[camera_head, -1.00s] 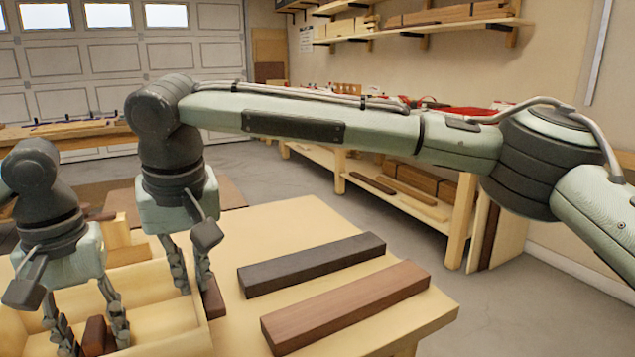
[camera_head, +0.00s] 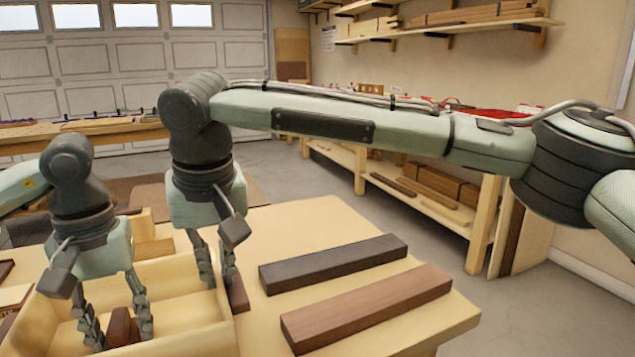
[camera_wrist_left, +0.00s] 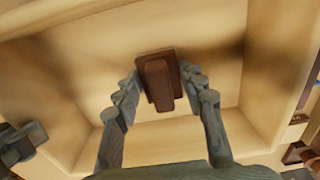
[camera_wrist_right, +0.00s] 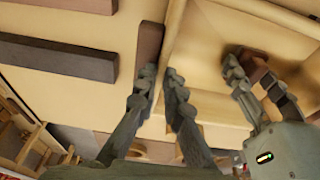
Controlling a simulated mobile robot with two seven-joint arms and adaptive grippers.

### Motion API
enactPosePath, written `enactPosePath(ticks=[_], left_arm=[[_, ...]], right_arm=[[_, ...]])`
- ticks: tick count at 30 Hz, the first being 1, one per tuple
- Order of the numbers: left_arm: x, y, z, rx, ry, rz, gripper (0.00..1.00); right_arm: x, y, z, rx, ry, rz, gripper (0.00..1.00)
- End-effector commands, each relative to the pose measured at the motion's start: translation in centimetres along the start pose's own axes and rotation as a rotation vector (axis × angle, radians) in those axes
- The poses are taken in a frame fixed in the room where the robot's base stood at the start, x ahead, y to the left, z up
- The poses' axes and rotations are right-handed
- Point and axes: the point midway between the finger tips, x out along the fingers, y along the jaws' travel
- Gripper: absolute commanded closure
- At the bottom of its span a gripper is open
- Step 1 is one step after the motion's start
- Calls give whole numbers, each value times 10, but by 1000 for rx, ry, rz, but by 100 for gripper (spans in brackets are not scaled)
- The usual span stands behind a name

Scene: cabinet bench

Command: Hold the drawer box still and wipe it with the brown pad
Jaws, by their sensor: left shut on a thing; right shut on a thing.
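The drawer box (camera_head: 185,318) is a pale, open wooden box at the lower left of the head view, on the bench. My left gripper (camera_head: 118,335) reaches down inside it, shut on the brown pad (camera_head: 118,325). The left wrist view shows the pad (camera_wrist_left: 160,85) between the fingers, over the box floor; contact with the floor is unclear. My right gripper (camera_head: 219,280) is shut on the box's right wall, one finger inside and one outside. In the right wrist view a brown piece (camera_wrist_right: 149,50) lies along that wall's outer side.
A dark bar (camera_head: 333,262) and a reddish-brown bar (camera_head: 365,308) lie on the bench right of the box. The bench top (camera_head: 290,228) is bare behind them. My right arm spans the head view above the bench. Shelves with boards stand along the far wall.

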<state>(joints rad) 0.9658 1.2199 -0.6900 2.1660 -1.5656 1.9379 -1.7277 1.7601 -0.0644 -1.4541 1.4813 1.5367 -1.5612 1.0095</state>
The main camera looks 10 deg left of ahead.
Motion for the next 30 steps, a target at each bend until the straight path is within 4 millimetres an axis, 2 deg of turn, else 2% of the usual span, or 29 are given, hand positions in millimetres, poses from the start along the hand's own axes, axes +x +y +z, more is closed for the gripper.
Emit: enactPosePath(ticks=[3, 11, 30], left_arm=[[1, 9, 1, 5, -4, 5, 97], [0, 15, 1, 4, -2, 5, 97], [-4, 48, 0, 1, 2, 6, 97]], right_arm=[[-2, -4, -1, -3, 7, -9, 100], [-2, -4, 0, -4, 5, -10, 100], [0, -3, 0, -4, 1, -7, 100]])
